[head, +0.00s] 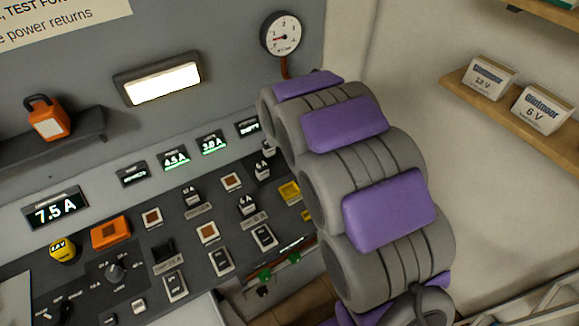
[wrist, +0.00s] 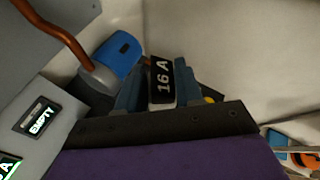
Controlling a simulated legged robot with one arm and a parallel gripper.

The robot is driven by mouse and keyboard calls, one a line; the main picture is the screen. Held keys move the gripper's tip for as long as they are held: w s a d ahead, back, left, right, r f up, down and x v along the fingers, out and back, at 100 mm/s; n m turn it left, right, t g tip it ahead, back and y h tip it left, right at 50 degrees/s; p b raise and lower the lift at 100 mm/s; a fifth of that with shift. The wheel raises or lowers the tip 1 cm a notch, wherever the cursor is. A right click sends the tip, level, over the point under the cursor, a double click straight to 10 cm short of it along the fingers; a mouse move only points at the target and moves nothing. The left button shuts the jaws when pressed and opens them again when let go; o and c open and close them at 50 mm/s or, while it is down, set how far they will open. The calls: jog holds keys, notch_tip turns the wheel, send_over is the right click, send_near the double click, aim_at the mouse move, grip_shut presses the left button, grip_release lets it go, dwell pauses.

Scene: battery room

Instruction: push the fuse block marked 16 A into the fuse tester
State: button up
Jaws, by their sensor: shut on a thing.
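The fuse block marked 16 A (wrist: 162,80) is in the wrist view, dark-faced with a pale lower part. My gripper (wrist: 160,92) is shut on it, with a blue-grey finger on each side. The block's far end is hidden from this angle. In the head view my arm hides both gripper and block. I cannot tell for sure which thing is the fuse tester. An orange unit with a dark square (head: 110,232) sits on the panel at left.
The sloping panel (head: 130,280) carries several fuse blocks, switches and lit displays. A display reading EMPTY (wrist: 40,118) is left of my gripper. A copper pipe (wrist: 55,30) runs down by the blue housing. A wall shelf (head: 520,115) with boxes is at right.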

jog(key=shift+s+a+f+m+g+h, duration=0.9)
jog(key=shift+s+a+f, duration=0.8)
jog(key=shift+f, duration=1.8)
jog(key=shift+s+a+f+m+g+h, duration=0.6)
jog(key=shift+s+a+f+m, duration=0.8)
jog(key=shift+f, duration=2.15)
jog(key=shift+s+a+f+m+g+h, duration=0.75)
jog(key=shift+s+a+f, duration=1.2)
jog(key=shift+f, duration=1.55)
jog(key=shift+w+f+b, duration=0.2)
jog(key=shift+f+b, duration=0.3)
jog(key=shift+f, duration=0.15)
jog(key=shift+s+p, duration=0.1)
jog(key=shift+p, duration=0.8)
jog(key=shift+f, duration=0.5)
jog(key=o, duration=0.8)
jog(key=shift+a, duration=0.1)
jog(key=shift+p+v, duration=3.1)
jog(key=shift+v, duration=2.35)
